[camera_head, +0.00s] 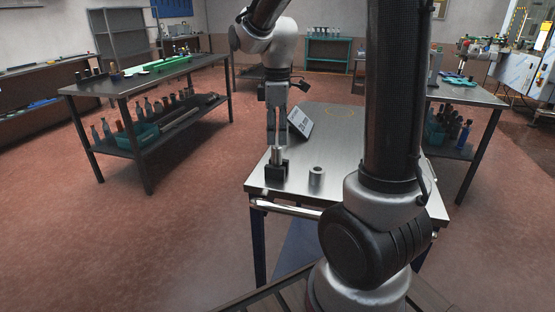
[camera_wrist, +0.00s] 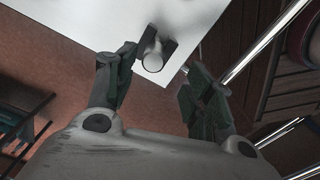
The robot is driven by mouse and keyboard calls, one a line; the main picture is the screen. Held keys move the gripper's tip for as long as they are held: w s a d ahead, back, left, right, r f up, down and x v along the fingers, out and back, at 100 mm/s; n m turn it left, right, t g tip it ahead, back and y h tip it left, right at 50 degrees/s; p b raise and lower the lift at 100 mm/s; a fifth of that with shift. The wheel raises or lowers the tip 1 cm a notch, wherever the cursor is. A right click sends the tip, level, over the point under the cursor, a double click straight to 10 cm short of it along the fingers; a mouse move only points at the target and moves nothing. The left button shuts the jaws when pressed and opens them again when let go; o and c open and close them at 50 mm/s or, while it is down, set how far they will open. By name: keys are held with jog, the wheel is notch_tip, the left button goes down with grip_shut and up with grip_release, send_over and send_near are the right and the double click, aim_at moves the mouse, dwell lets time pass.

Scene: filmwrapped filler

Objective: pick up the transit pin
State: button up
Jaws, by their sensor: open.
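The transit pin (camera_head: 276,154) looks like a silver upright pin standing in a small black holder (camera_head: 275,173) at the near left corner of the metal table. In the wrist view the pin (camera_wrist: 153,57) shows as a pale round-ended shape between the dark sides of the holder. My gripper (camera_head: 276,140) points down over the pin, with its fingertips close to the pin's top. In the wrist view the fingers of my gripper (camera_wrist: 158,75) are apart with the pin beyond the gap, nearer the left finger. I cannot tell whether either finger touches it.
A short grey hollow cylinder (camera_head: 317,177) stands right of the holder. A tilted sign (camera_head: 301,122) stands behind it on the metal table (camera_head: 345,140). A workbench (camera_head: 150,78) with bottles below stands left. Another bench (camera_head: 465,95) stands right. Red floor lies open at left.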

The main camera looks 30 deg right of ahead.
aim_at(277, 145)
jog(key=f, duration=0.4)
jog(key=w+f, duration=0.1)
jog(key=f, duration=0.2)
jog(key=shift+d, duration=0.2)
grip_shut()
